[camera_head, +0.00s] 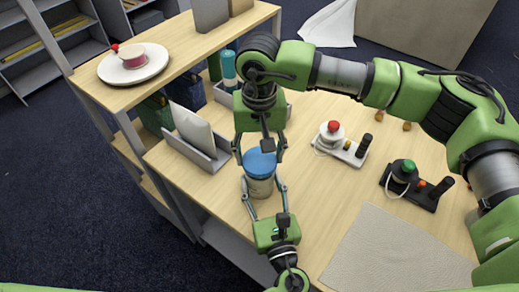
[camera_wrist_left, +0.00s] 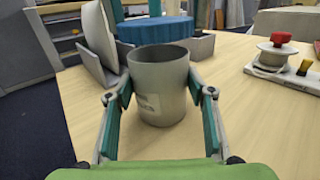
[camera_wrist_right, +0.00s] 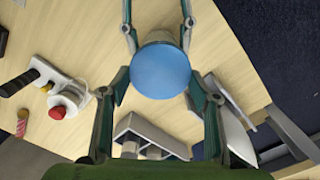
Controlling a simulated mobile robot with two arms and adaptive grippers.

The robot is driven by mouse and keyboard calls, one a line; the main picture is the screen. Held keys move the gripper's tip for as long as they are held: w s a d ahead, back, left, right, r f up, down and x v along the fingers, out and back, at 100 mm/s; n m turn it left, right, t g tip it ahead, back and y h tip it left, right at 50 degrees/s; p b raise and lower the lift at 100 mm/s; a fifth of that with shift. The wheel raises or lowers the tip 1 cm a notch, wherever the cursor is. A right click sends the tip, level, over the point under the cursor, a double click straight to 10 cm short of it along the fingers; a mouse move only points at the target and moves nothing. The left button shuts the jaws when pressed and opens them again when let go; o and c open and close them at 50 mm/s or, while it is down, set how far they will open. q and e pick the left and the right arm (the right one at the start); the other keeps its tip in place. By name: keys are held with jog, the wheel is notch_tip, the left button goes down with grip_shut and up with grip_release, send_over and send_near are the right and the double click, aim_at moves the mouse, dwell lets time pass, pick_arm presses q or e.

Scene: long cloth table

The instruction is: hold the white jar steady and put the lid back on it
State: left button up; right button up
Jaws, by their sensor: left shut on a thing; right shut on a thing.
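The white jar (camera_head: 260,188) looks pale grey and stands upright on the wooden table, with a label on its side. My left gripper (camera_head: 264,184) is shut around its body from the near side; the jar also shows in the left wrist view (camera_wrist_left: 158,88). My right gripper (camera_head: 259,156) is shut on the round blue lid (camera_head: 259,163) from above. In the left wrist view the lid (camera_wrist_left: 157,29) appears above the jar's rim, apart from it. In the right wrist view the lid (camera_wrist_right: 165,71) covers most of the jar.
A grey bin (camera_head: 203,151) with a white packet stands left of the jar. Devices with a red knob (camera_head: 333,127) and a green knob (camera_head: 403,167) stand to the right. A beige mat (camera_head: 395,255) lies at the near right. A raised shelf with a white plate (camera_head: 134,66) stands at the left.

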dwell(0.3)
jog(key=shift+f, duration=0.9)
jog(key=shift+f, duration=0.5)
